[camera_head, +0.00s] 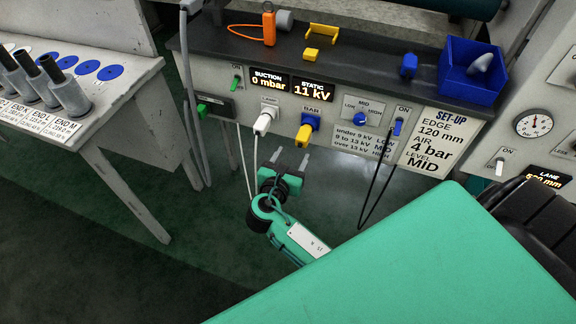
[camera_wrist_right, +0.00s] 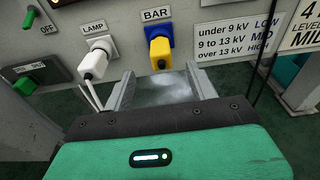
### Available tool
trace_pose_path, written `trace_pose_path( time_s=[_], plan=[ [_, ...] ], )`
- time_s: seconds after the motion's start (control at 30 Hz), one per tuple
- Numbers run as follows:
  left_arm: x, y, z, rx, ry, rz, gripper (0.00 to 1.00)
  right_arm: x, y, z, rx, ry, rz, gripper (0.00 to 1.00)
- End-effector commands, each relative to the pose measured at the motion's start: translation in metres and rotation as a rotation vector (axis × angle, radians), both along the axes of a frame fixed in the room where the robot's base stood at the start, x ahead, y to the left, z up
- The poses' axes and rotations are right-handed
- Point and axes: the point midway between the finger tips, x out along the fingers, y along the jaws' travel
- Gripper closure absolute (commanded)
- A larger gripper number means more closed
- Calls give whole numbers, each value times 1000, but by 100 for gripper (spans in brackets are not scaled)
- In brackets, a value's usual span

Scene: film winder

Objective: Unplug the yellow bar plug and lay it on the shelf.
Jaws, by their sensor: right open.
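The yellow bar plug (camera_head: 304,133) sits in the blue socket (camera_head: 311,120) under the BAR label on the panel front. It also shows in the right wrist view (camera_wrist_right: 160,54), with the blue socket plate (camera_wrist_right: 157,34) behind it. My right gripper (camera_head: 292,159) is open and empty, below and in front of the plug. In the wrist view the plug stands beyond the gap between its fingers (camera_wrist_right: 164,88), apart from both. The dark shelf (camera_head: 352,68) runs along the panel top, above the plug. My left gripper is not in view.
A white lamp plug (camera_head: 265,121) with a cable is close left of the yellow plug. On the shelf are an orange tool (camera_head: 269,26), a yellow bracket (camera_head: 321,32), a yellow block (camera_head: 311,54), a blue piece (camera_head: 408,66) and a blue bin (camera_head: 468,80). The shelf's middle is bare.

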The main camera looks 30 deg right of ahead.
Motion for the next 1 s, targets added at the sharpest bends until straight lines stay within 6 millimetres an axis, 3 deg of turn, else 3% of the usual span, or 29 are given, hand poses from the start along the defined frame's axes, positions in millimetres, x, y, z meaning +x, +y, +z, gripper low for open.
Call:
trace_pose_path(
  time_s=[0.5, 0.7, 1.0],
  plan=[
    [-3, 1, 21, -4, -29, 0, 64, 61, -71, -15, -1, 1, 1, 42],
    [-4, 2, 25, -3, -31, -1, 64, 71, -82, -18, 1, 1, 1, 42],
    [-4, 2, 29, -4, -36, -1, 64, 72, -84, -18, 2, 1, 2, 42]
  ],
)
